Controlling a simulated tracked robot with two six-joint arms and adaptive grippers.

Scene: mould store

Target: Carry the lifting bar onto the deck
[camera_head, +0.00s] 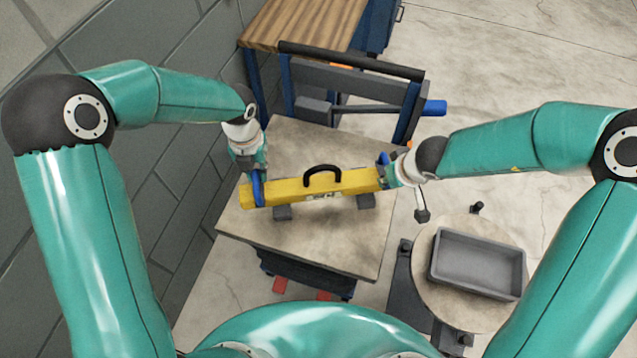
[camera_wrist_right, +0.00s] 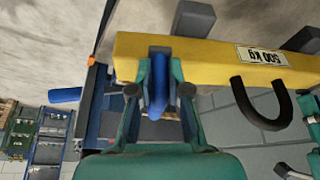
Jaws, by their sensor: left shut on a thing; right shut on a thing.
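The yellow lifting bar (camera_head: 312,189) has a black arched handle on top and a blue grip near each end. It lies level over the deck (camera_head: 340,245), a beige tabletop on a dark lift frame. My left gripper (camera_head: 257,187) is shut on the blue grip at the bar's left end. My right gripper (camera_head: 384,172) is shut on the blue grip at the right end. The right wrist view shows that grip (camera_wrist_right: 159,88) between the fingers and a 500 KG label on the bar (camera_wrist_right: 210,60). Two dark blocks (camera_head: 283,213) sit beneath the bar; I cannot tell whether it touches them.
A dark push handle (camera_head: 350,60) with a blue-ended lever stands behind the deck. A wooden-topped bench (camera_head: 305,22) is at the back, beside the grey wall (camera_head: 165,150). A round stand (camera_head: 425,262) with a grey tray (camera_head: 478,288) is right of the deck.

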